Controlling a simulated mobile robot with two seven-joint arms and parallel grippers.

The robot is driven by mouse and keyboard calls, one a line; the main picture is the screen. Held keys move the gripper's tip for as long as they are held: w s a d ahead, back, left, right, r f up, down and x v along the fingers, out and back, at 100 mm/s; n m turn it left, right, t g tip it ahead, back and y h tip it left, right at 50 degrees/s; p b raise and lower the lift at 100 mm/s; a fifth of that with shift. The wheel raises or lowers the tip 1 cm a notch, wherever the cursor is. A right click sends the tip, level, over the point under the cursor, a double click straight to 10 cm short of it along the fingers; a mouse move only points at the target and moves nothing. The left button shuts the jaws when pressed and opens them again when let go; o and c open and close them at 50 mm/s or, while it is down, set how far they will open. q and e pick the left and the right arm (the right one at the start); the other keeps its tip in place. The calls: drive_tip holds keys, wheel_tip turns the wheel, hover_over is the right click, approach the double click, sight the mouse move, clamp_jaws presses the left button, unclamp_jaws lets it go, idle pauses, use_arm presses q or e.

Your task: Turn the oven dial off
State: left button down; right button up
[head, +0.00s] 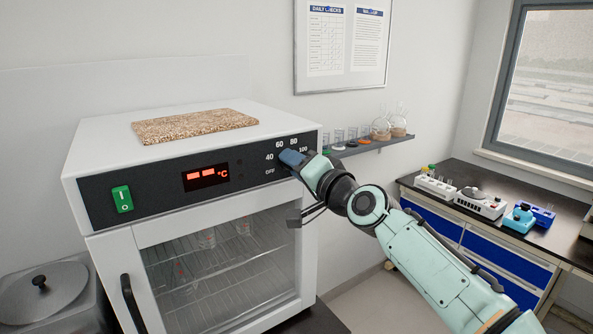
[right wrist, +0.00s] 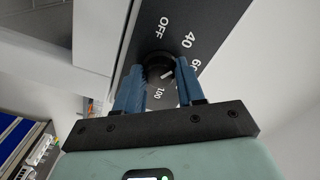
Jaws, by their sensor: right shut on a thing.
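The oven (head: 110,155) is a white cabinet with a black control panel. Its dial (right wrist: 158,64) is a round black knob, seen in the right wrist view between my blue fingers. The marks OFF, 40, 60 and 100 show around it there. A small white line shows near the knob, but I cannot tell exactly which mark it points to. My right gripper (head: 293,158) is at the panel's right end and hides the dial in the head view. In the right wrist view my right gripper (right wrist: 159,74) is shut on the dial. My left gripper is not in view.
A lit red display (head: 208,175) and green switch (head: 122,198) are on the panel. A cork board (head: 195,126) lies on the oven. The glass door (head: 220,262) is below. A shelf with glassware (head: 365,147) and a bench (head: 450,217) are to the right.

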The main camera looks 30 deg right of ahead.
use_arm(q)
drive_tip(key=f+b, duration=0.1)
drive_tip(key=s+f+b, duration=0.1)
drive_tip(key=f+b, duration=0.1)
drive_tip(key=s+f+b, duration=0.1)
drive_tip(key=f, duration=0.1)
use_arm(e)
drive_tip(key=n, duration=1.1)
drive_tip(key=shift+r, duration=0.1)
drive_tip(key=o, duration=1)
use_arm(q)
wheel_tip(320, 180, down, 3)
drive_tip(key=b, duration=0.4)
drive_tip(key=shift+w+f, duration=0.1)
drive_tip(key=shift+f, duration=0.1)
use_arm(e)
drive_tip(key=s, duration=0.9)
drive_tip(key=s+d, duration=0.1)
drive_tip(key=s, duration=0.3)
drive_tip(key=shift+s, duration=0.15)
